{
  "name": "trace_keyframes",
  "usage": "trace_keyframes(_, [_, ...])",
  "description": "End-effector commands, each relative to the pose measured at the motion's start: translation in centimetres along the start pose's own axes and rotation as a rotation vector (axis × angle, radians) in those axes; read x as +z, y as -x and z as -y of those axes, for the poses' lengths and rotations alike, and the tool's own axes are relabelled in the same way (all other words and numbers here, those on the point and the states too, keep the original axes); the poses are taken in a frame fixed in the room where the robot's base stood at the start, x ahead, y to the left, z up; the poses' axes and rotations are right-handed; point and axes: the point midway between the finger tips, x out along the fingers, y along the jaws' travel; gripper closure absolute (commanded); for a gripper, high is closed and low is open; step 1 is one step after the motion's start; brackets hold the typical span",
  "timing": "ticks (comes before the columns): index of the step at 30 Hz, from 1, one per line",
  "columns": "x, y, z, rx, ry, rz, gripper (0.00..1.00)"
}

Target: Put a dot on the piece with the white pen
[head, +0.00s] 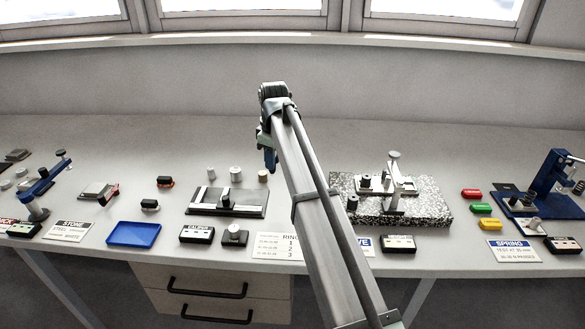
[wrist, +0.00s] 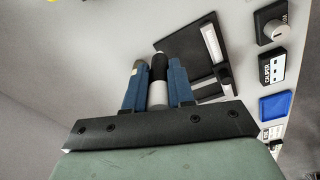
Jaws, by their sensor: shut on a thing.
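My gripper (wrist: 157,66) has two blue fingers, closed on the sides of a short cylinder, black with a pale end, that looks like the white pen (wrist: 157,92). In the head view my gripper (head: 270,160) hangs above the bench, right of a black board (head: 231,210), and the pen cannot be made out there. The board carries a white strip and a small dark-and-grey part. Several small cylinders stand behind it, including a white one (head: 236,173) and a tan-topped one (head: 263,175). Which thing is the piece, I cannot tell.
A blue tray (head: 134,233) lies at the front left. A caliper box (head: 197,235) and a grey knob on a black base (head: 234,236) stand before the board. A speckled stone plate (head: 430,205) bears a stand on the right. The back of the bench is clear.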

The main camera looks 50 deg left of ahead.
Motion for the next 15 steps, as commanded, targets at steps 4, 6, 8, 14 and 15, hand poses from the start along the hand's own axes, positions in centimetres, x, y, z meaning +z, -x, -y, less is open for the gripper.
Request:
trace_keyframes(4, [-3.4, -0.1, -3.3, 0.011, -0.019, -0.014, 1.00])
trace_keyframes(6, [-4.4, 0.0, -4.4, 0.018, -0.032, -0.021, 1.00])
trace_keyframes(8, [-5.1, 0.1, -5.1, 0.023, -0.044, -0.026, 1.00])
trace_keyframes(14, [-6.5, 0.2, -6.5, 0.053, -0.102, -0.056, 1.00])
trace_keyframes(15, [-6.4, 0.2, -6.4, 0.059, -0.108, -0.063, 1.00])
